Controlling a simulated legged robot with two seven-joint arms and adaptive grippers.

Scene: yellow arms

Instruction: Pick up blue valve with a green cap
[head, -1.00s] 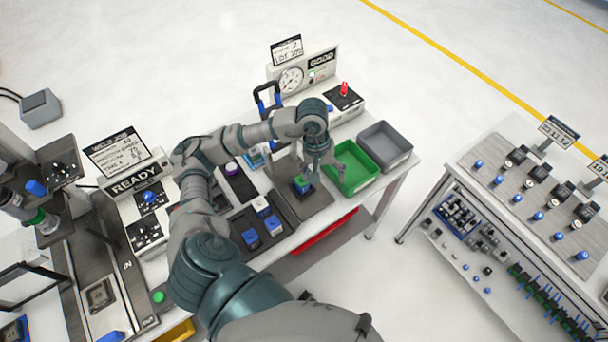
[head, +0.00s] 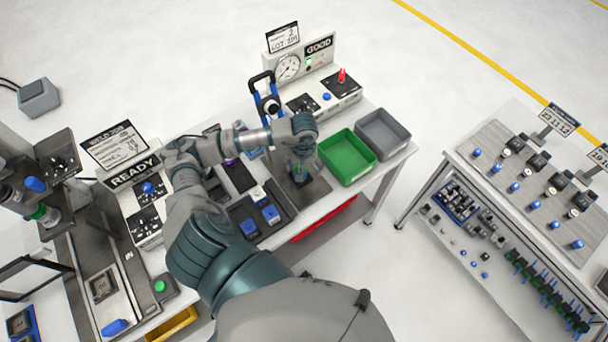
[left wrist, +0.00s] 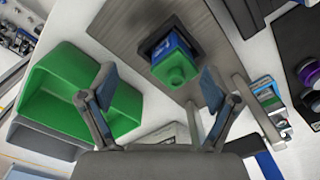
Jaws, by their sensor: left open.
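The blue valve with a green cap (left wrist: 175,62) sits in a dark square recess on a grey plate (left wrist: 205,38) in the left wrist view. Its green top faces the camera. My left gripper (left wrist: 158,88) is open, one finger on each side of the picture, with the valve showing between and slightly beyond the fingertips. Nothing is held. In the head view, my left gripper (head: 301,168) hangs over the valve and mostly hides it. I cannot tell whether the fingers touch it. My right gripper is not in view.
A green bin (head: 347,157) and a grey bin (head: 383,135) stand right of the plate. Two blue-topped parts (head: 270,213) sit in a tray at the left front. A gauge station (head: 300,68) stands behind. A second table (head: 520,220) is at the right.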

